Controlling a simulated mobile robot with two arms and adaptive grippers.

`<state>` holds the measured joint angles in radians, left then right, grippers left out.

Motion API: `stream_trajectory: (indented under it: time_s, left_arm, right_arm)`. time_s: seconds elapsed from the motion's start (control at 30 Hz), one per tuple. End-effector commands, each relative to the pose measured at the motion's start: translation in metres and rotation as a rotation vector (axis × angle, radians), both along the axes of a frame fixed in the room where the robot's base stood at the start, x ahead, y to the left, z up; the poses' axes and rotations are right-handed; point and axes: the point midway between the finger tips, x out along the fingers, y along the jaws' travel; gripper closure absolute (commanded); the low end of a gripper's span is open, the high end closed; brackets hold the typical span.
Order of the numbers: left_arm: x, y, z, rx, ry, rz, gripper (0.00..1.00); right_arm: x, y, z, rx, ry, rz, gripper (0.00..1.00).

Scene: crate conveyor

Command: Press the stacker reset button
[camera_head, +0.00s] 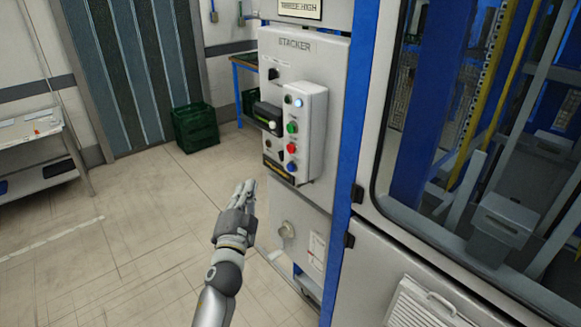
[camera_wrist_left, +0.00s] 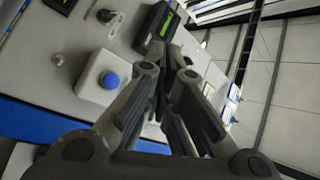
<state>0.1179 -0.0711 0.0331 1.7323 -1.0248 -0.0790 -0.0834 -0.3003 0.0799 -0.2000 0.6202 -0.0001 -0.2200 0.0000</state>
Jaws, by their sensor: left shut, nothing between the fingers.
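The grey stacker panel (camera_head: 331,88) is marked STACKER in the head view. A white control box (camera_head: 316,120) on it carries a lit pale button, a green button (camera_head: 292,127), a red button (camera_head: 292,148) and a blue button (camera_head: 291,166) at the bottom. Their labels are too small to read, so I cannot tell which is the reset. The blue button also shows in the left wrist view (camera_wrist_left: 110,80), left of my fingers. My left gripper (camera_head: 246,187) is shut and empty, below and left of the box, apart from the buttons. My right gripper is out of view.
A dark device with a green screen (camera_head: 267,117) juts from the panel left of the buttons. A blue frame post (camera_head: 351,120) and a glazed machine cell stand to the right. Green crates (camera_head: 196,127) stand behind.

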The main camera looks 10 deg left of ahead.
Motion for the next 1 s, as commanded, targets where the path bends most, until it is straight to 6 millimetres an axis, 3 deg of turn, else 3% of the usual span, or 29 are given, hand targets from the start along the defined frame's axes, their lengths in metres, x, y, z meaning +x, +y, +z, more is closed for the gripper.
stream_trajectory:
  time_s: [0.37, 0.8, 1.0]
  left_arm:
    - [0.008, -0.006, -0.002, -0.002, 0.0, 0.0, 1.0]
    - [0.055, -0.043, -0.004, -0.003, -0.002, -0.001, 1.0]
    - [0.067, -0.052, -0.003, -0.001, 0.001, -0.001, 1.0]
  right_arm:
    - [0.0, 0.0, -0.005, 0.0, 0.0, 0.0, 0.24]
    - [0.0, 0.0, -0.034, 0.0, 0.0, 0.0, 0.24]
    - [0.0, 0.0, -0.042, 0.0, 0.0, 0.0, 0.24]
